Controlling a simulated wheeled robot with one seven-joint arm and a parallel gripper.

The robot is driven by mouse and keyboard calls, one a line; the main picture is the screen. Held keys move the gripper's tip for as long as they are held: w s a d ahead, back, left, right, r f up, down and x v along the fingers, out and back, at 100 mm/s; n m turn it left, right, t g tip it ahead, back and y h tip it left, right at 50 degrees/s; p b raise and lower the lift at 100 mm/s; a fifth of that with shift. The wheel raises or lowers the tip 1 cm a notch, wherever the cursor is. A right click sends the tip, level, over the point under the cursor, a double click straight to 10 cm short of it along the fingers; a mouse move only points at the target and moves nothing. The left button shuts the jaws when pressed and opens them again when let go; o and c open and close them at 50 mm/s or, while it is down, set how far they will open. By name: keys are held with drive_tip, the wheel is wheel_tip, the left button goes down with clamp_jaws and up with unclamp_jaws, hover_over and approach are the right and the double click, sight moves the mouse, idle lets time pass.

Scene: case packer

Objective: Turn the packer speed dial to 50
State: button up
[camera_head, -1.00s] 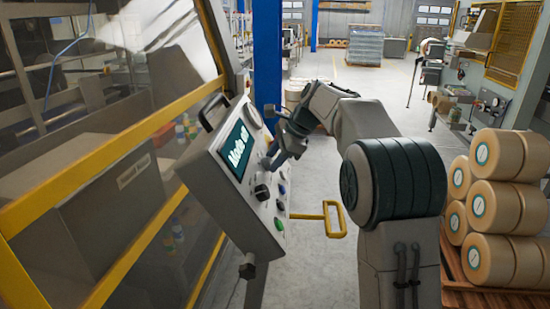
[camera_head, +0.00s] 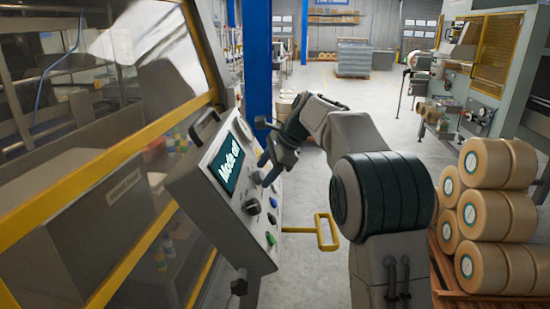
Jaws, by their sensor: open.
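The packer's control panel (camera_head: 205,192) is a tilted grey box with a lit screen (camera_head: 226,164) that seems to read "Mode off". A black knob (camera_head: 251,207) sits below the screen. A smaller grey knob (camera_head: 257,177) sits above it, close to my gripper. I cannot read the dial markings or tell which knob is the speed dial. My gripper (camera_head: 265,150) is open and empty, at the right side of the panel face. One finger points up and left, the other down towards the grey knob; contact cannot be told. My gripper partly covers the panel's upper right.
Blue buttons (camera_head: 272,201) and a green button (camera_head: 270,238) line the panel's right edge. A yellow handle (camera_head: 322,232) juts out right of the panel. Yellow-framed guarding (camera_head: 95,180) stands left. Stacked tan rolls (camera_head: 497,215) stand right.

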drive_tip(key=v, duration=1.3)
drive_tip(key=shift+r, duration=0.15)
drive_tip(key=shift+s+b, duration=0.15)
drive_tip(key=shift+b, duration=0.15)
